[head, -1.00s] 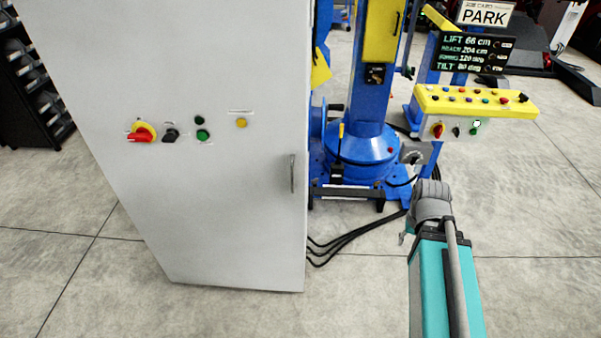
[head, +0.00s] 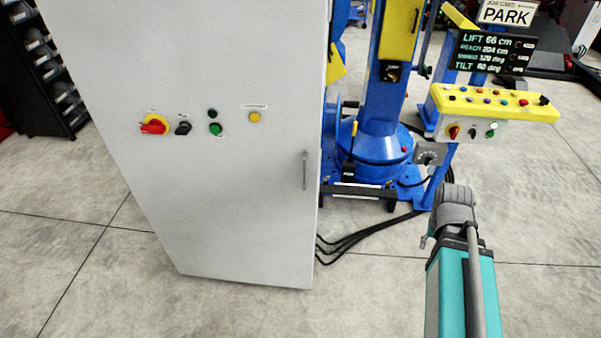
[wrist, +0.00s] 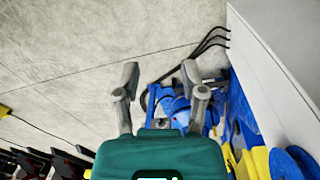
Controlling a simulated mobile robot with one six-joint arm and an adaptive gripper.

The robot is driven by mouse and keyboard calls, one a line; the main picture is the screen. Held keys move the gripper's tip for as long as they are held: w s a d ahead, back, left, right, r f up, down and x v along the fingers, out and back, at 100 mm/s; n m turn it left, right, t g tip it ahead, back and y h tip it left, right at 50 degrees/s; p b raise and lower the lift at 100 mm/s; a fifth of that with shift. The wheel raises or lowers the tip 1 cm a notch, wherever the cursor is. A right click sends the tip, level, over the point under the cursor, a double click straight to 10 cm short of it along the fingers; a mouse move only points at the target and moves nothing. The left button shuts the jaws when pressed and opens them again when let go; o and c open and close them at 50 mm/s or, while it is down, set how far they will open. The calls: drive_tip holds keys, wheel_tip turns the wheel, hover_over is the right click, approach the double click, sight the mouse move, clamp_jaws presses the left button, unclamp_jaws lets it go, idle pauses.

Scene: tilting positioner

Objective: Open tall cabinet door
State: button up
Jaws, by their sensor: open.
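The tall light-grey cabinet (head: 230,210) stands left of centre in the head view, its door shut. A vertical metal handle (head: 305,170) sits near the door's right edge. My gripper points away from the head camera, right of the cabinet and apart from it; its fingers are mostly hidden there. In the wrist view my gripper (wrist: 162,85) shows two fingers spread apart with nothing between them. The cabinet (wrist: 275,75) shows at the right of the wrist view, beyond the right finger; the handle is not visible there.
The blue positioner (head: 375,145) stands behind and right of the cabinet. A yellow control panel (head: 495,103) is at the right. Black cables (head: 365,232) run over the floor beside the cabinet. The concrete floor (head: 375,290) in front is clear.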

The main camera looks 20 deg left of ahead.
drive_tip(key=w+a+f+m+t+h+b, duration=0.1)
drive_tip(key=w+a+f+t+h+b, duration=0.25)
drive_tip(key=a, duration=0.65)
drive_tip(key=w+a+f+m+t+h+b, duration=0.1)
drive_tip(key=w+a+m+t+h+b, duration=0.2)
drive_tip(key=w+a+b, duration=0.5)
drive_tip(key=s+a+r+t+b, duration=0.1)
drive_tip(key=s+a+t+b, duration=0.1)
drive_tip(key=a, duration=0.7)
drive_tip(key=s+a+r+t+b, duration=0.2)
drive_tip(key=s+a+t, duration=0.1)
drive_tip(key=a, duration=0.7)
drive_tip(key=s+a+r+t+b, duration=0.1)
drive_tip(key=s+a+t+b, duration=0.2)
drive_tip(key=a, duration=0.6)
drive_tip(key=shift+a+r+t+y, duration=0.15)
drive_tip(key=shift+a+t+y, duration=0.3)
drive_tip(key=shift+t, duration=0.6)
drive_tip(key=shift+d, duration=0.1)
hover_over(304, 187)
drive_tip(key=shift+w, duration=0.25)
drive_tip(key=shift+c, duration=0.2)
clamp_jaws()
